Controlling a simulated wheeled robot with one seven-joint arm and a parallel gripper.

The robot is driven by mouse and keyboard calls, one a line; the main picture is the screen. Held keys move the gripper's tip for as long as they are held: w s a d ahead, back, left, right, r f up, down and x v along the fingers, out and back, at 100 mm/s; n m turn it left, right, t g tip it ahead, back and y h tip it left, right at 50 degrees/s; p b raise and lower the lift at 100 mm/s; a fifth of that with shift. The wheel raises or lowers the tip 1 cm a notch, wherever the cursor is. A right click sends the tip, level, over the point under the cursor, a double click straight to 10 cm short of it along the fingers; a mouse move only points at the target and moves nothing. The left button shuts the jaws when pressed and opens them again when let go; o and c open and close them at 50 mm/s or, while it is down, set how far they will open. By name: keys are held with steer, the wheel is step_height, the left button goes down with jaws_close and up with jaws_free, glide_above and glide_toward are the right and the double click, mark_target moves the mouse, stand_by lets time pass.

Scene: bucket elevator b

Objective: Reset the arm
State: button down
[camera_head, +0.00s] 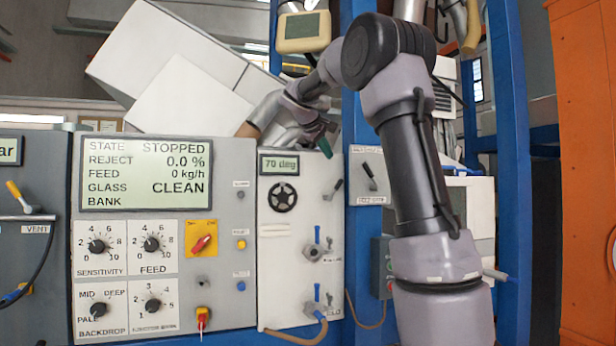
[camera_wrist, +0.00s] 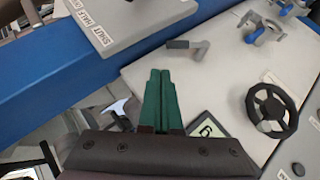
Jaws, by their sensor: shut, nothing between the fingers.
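My gripper (camera_head: 325,146) is near the top right of the white valve panel (camera_head: 302,230), in front of the blue post. In the wrist view its two green fingers (camera_wrist: 160,98) lie side by side, closed with nothing between them. They point over the pale panel face, near a small grey lever (camera_wrist: 187,46). A black handwheel (camera_wrist: 272,110) is to the right of the fingers. My arm rises on the right of the head view and bends over toward the panel. I cannot tell whether the fingertips touch anything.
A control panel with a display (camera_head: 146,173) reading STOPPED and several knobs stands at left. A blue post (camera_head: 360,262) and a lever switch (camera_head: 368,172) are right of the valve panel. An orange cabinet (camera_head: 585,170) stands far right. A hose (camera_head: 297,338) hangs low.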

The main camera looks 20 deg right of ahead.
steer(key=s+a+f+m+y, duration=0.2)
steer(key=s+a+f, duration=0.3)
steer(key=s, duration=0.6)
steer(key=s+a+f+m+y, duration=0.2)
steer(key=s+a+f+y, duration=0.3)
steer(key=s+f, duration=0.4)
steer(key=s+a+f+m+y, duration=0.3)
steer(key=s+a+f, duration=0.2)
steer(key=s, duration=1)
step_height(320, 180, down, 2)
steer(key=shift+s+f, duration=0.1)
steer(key=shift+s, duration=0.1)
steer(key=shift+d, duration=0.1)
